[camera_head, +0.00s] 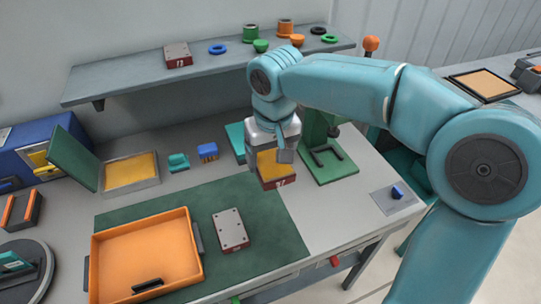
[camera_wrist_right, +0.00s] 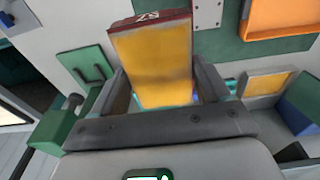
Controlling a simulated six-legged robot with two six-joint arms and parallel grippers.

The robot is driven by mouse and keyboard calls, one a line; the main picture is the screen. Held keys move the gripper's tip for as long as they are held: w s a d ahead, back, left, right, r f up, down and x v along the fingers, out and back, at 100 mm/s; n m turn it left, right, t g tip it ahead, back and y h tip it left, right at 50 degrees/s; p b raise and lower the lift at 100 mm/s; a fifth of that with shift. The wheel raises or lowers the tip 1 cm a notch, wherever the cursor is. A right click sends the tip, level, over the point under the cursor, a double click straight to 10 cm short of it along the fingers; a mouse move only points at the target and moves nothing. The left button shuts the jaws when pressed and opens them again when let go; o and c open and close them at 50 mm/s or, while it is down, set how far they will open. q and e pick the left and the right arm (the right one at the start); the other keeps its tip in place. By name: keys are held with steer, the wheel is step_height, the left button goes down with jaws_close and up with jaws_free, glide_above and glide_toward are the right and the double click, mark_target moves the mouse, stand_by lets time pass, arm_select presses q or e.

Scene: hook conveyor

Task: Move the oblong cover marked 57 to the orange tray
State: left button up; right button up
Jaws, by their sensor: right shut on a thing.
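My right gripper (camera_head: 272,158) is shut on an oblong cover (camera_head: 275,170) with a yellow face and a dark red end, holding it above the bench beyond the green mat. In the right wrist view the cover (camera_wrist_right: 155,65) sits between the two fingers of the gripper (camera_wrist_right: 160,90). Its end mark is upside down there and looks like 57. The orange tray (camera_head: 150,245) lies at the front left of the mat, its floor bare, to the left of and nearer than the held cover. My left gripper is not in view.
A grey-topped block (camera_head: 231,229) with a red side lies on the green mat (camera_head: 272,225), right of the tray. A green fixture (camera_head: 330,165) stands right of my gripper. A shelf (camera_head: 130,83) with rings, cups and another red-sided block (camera_head: 177,54) runs behind.

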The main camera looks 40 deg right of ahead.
steer(key=shift+r+p, duration=0.85)
steer(key=shift+r, duration=0.3)
